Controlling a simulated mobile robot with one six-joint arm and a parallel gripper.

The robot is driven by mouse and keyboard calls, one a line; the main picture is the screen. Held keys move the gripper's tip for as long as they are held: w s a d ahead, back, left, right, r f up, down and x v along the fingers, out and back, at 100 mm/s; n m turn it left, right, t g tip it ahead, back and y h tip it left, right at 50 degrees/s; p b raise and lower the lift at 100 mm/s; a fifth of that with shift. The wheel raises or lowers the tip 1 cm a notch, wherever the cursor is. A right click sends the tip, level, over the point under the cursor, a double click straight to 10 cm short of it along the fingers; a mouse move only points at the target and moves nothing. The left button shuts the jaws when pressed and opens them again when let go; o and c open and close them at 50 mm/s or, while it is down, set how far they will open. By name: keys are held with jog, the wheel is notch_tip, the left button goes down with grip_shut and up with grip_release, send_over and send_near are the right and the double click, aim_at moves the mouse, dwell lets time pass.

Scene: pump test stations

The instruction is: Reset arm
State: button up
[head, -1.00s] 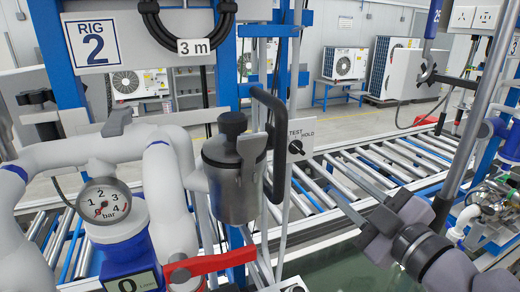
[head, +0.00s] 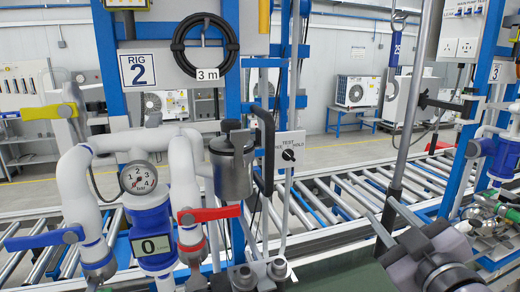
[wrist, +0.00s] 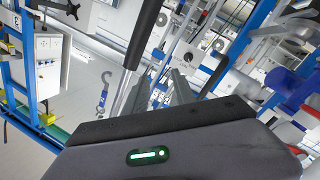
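My gripper (head: 383,209) is at the lower right of the head view, with its two grey fingers pointing up and to the left. A gap shows between the fingers and nothing is held there. In the wrist view my gripper (wrist: 164,88) also shows two fingers apart, above the grey palm with its green light. In the head view the fingers overlap the foot of a grey pole; I cannot tell whether they touch it. My gripper is to the right of the rig 2 pump station, apart from its red lever (head: 209,214) and grey canister (head: 232,170).
Rig 2 has white pipes, a pressure gauge (head: 138,178), a blue lever (head: 45,237), a yellow lever (head: 50,111) and a test/hold switch (head: 289,154). A roller conveyor (head: 325,200) runs behind. A hook (head: 391,90) hangs at upper right. Rig 3 is at right.

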jog(key=s+f+m+g+h, duration=0.4)
jog(key=f+m+g+h, duration=0.15)
jog(key=f+m, duration=0.35)
jog(key=s+a+f+m+g+y, duration=0.3)
jog(key=s+a+f+g+y, duration=0.3)
jog(key=s+a, duration=0.5)
jog(key=shift+s+a+f+m+b, duration=0.35)
jog(key=shift+a+f, duration=0.25)
jog(key=shift+a, duration=0.25)
jog(key=shift+g, duration=0.25)
